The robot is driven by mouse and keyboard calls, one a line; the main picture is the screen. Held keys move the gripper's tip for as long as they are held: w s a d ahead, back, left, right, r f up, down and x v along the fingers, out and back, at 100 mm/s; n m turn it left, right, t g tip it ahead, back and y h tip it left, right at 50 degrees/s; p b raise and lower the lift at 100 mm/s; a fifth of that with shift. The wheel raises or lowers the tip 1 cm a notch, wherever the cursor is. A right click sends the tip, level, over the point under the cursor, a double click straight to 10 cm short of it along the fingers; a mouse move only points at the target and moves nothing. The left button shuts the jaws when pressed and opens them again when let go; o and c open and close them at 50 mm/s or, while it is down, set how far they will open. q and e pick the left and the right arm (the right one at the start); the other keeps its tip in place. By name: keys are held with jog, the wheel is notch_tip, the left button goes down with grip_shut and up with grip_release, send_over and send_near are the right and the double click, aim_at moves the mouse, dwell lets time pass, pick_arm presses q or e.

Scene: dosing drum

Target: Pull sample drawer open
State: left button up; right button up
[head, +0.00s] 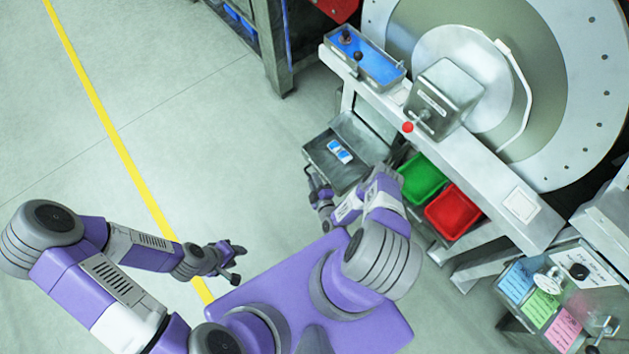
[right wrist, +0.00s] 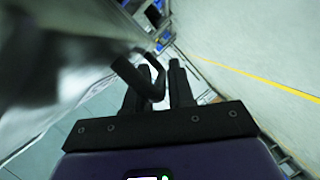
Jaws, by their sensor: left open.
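The sample drawer (head: 356,178) is a grey open-topped tray below the machine's bench in the head view. It stands out from under the bench, with a small blue and white item (head: 340,151) inside. My right gripper (head: 314,182) is at the drawer's near left corner. In the right wrist view, a bent black handle (right wrist: 152,88) lies between the fingers of my right gripper (right wrist: 158,84), which appear shut on it. My left gripper (head: 238,264) is open and empty above the floor, away from the drawer.
A green bin (head: 423,178) and a red bin (head: 453,211) sit right of the drawer. A blue-lined tray (head: 365,62), a metal box (head: 445,95) and a red button (head: 408,127) are on the bench above. The floor to the left is clear.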

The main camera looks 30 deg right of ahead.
pick_arm(q)
notch_tip(320, 180, up, 3)
jog(key=shift+f+p, duration=0.2)
jog(key=shift+p, duration=1.05)
pick_arm(e)
jog(key=v, duration=0.7)
jog(key=shift+s, duration=0.3)
jog(key=shift+r, duration=0.1)
